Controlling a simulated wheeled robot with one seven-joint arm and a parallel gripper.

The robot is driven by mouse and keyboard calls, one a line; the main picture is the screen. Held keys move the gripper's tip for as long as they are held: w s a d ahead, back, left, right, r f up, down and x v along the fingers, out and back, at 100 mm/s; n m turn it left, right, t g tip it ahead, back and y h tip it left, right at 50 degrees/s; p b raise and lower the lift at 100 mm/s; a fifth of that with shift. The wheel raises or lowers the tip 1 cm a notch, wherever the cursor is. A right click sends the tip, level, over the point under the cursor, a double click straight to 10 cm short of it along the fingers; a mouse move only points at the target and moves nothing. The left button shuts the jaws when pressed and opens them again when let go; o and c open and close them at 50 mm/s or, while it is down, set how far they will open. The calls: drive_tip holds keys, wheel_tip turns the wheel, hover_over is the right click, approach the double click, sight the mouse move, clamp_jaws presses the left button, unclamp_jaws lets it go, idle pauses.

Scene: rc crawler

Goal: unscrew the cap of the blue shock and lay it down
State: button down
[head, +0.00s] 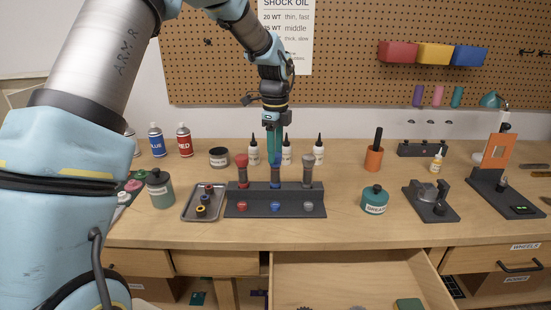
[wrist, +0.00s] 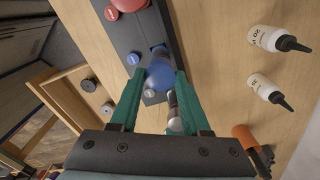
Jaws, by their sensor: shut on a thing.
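The blue shock (head: 276,176) stands upright in the middle of the dark shock stand (head: 240,205), between a red shock (head: 242,170) and a grey shock (head: 308,172). My gripper (head: 275,158) points straight down over the blue shock, its teal fingers at the shock's top. In the wrist view my gripper (wrist: 156,80) has its fingers on either side of the blue cap (wrist: 160,74), shut on it. The cap appears to be still at the shock's top; the thread is hidden.
A metal tray (head: 187,213) with small parts lies left of the stand. White bottles (head: 319,150) stand behind it. A green jar (head: 374,200) stands to the right, with bare bench (head: 345,215) between. An open drawer (head: 345,265) is below the front edge.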

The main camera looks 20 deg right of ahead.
drive_tip(key=shift+r+p, duration=1.55)
drive_tip(key=shift+r, duration=0.5)
drive_tip(key=shift+f, duration=0.1)
